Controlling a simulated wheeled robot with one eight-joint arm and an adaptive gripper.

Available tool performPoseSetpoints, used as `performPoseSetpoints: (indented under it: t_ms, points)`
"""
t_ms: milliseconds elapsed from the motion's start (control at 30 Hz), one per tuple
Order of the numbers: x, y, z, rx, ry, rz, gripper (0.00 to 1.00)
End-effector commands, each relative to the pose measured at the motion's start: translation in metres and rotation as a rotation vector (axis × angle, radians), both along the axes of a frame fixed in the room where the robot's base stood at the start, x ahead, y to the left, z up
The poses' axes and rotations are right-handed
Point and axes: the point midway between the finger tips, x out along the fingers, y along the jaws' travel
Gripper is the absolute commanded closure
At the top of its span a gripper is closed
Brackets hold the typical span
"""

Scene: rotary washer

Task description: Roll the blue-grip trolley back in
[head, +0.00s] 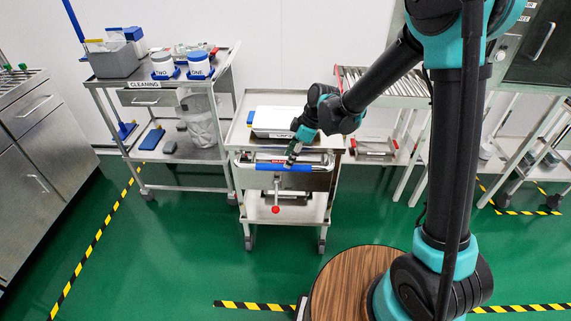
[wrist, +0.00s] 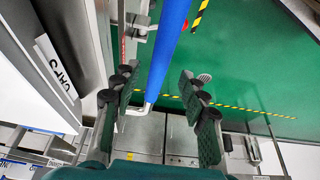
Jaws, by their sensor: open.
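The blue-grip trolley (head: 240,138) is a small metal cart standing upright in the middle of the head view. Its blue grip (head: 284,167) runs along a bar on the side facing me, and a red knob (head: 275,209) hangs below. My gripper (head: 293,152) is at the right part of the grip, pointing down. In the wrist view the blue grip (wrist: 168,50) passes between the two open fingers of my gripper (wrist: 158,74). Whether either finger touches it I cannot tell.
A cleaning cart (head: 140,83) with white tubs stands left of the trolley. A roller table (head: 383,84) stands to its right. Steel cabinets (head: 35,150) line the left. Yellow-black tape (head: 85,255) marks the green floor, which is clear at front left.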

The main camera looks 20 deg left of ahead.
Motion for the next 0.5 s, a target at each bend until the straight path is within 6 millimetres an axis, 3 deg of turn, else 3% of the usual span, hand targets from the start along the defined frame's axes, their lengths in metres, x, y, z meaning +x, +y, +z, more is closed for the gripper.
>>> performPoseSetpoints:
  t_ms: [200,500]
  points:
    - [-0.002,0.011,-0.027,0.0,0.0,0.001,0.57]
    - [-0.004,0.015,-0.038,0.0,0.0,0.0,0.57]
